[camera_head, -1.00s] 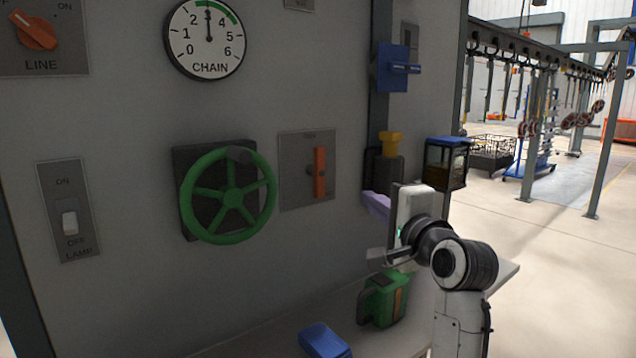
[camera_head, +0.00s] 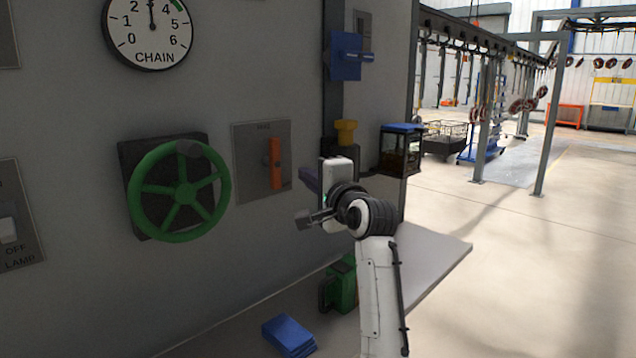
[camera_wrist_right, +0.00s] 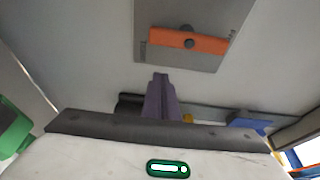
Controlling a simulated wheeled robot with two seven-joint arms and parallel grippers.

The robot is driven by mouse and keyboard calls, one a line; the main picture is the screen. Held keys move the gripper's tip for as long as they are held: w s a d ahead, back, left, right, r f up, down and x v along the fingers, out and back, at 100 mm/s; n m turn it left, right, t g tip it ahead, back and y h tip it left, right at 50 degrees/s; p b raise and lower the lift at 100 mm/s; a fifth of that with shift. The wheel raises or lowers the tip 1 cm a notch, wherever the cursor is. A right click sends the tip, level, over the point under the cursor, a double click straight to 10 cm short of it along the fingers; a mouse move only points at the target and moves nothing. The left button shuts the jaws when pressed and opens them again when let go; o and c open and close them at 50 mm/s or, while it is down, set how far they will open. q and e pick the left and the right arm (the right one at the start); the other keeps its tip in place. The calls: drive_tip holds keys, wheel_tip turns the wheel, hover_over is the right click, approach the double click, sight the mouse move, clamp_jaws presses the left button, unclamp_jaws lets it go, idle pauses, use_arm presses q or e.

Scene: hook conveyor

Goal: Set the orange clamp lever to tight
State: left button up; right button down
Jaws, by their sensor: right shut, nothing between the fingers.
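The orange clamp lever (camera_head: 275,163) stands upright on a grey wall plate (camera_head: 247,180), to the right of the green handwheel. It also shows in the right wrist view (camera_wrist_right: 205,43), lying across its plate (camera_wrist_right: 215,15) around a dark pivot. The plate's small lettering is too faint to read. My right gripper (camera_head: 307,180) is just right of the plate in the head view, partly hidden by my own wrist. Its purple fingers (camera_wrist_right: 160,97) are shut and empty, pointing toward the lever and apart from it in the wrist view. My left gripper is not in view.
The green handwheel (camera_head: 180,192) and chain gauge (camera_head: 150,28) are on the wall at left. A blue fixture (camera_head: 346,56) and yellow knob (camera_head: 345,131) are right of the plate. A blue block (camera_head: 288,335) and green object (camera_head: 342,285) sit on the shelf (camera_head: 440,252) below.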

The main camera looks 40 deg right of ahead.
sight(275, 163)
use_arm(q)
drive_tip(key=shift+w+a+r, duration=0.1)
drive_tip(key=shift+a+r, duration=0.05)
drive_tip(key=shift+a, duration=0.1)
use_arm(e)
drive_tip(key=a, duration=0.3)
drive_tip(key=shift+w+a, duration=0.3)
drive_tip(key=shift+a, duration=0.05)
use_arm(q)
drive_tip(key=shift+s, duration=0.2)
drive_tip(key=shift+p, duration=0.35)
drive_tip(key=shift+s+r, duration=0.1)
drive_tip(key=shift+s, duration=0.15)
use_arm(e)
drive_tip(key=shift+a, duration=0.15)
use_arm(q)
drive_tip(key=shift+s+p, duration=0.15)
drive_tip(key=shift+p, duration=0.2)
use_arm(e)
drive_tip(key=shift+f, duration=0.1)
